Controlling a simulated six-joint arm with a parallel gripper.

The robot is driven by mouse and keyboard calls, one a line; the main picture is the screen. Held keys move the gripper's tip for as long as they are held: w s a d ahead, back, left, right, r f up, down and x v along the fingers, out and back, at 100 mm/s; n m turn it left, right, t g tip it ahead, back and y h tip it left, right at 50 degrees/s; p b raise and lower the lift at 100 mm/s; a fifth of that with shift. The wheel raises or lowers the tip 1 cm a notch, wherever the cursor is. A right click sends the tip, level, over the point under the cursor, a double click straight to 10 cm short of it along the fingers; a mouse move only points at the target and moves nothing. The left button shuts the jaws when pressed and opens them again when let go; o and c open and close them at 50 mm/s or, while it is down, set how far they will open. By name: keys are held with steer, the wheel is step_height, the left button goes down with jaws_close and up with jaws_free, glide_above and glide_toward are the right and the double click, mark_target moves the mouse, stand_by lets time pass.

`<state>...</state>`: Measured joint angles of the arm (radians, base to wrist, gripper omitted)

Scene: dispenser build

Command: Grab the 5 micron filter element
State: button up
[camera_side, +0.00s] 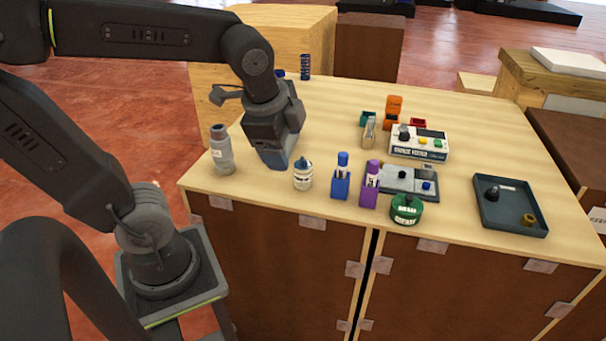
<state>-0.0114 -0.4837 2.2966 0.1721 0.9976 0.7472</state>
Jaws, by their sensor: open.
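My gripper (279,160) points down at the left part of the wooden table, between a grey bottle and a small white bottle. It is open, and I see nothing held in it. No label reading 5 micron is legible in the side view, so I cannot tell which thing is the filter element. A dark blue ribbed cylinder (305,67) stands upright at the far left edge of the table, behind my gripper. A small blue top (279,74) shows just left of it, mostly hidden by my arm.
The grey bottle (221,150), white bottle (303,175), blue holder (341,178), purple holder (370,186) and green jar (406,209) line the front edge. A white device (419,143) and orange block (393,112) stand mid-table. A dark tray (510,218) lies right. The back right is clear.

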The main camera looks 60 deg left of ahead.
mark_target(303, 159)
steer(key=w+a+f+m+g+y, duration=0.1)
steer(key=w+a+m, duration=0.1)
steer(key=w+m, duration=0.3)
steer(key=w+a+m+g+y, duration=0.1)
steer(key=w+a+m+y, duration=0.15)
steer(key=m, duration=0.55)
steer(key=shift+h, duration=0.45)
steer(key=x, duration=0.8)
steer(key=shift+s+f, duration=0.3)
steer(key=shift+s, duration=0.05)
steer(key=shift+d+x, duration=0.1)
steer(key=shift+x, duration=1.25)
steer(key=shift+d+x, duration=0.15)
steer(key=shift+x, duration=1.15)
steer(key=shift+f, duration=0.1)
steer(key=shift+s, duration=0.1)
steer(key=shift+c, duration=0.4)
steer(key=c, duration=0.9)
steer(key=shift+c, duration=0.2)
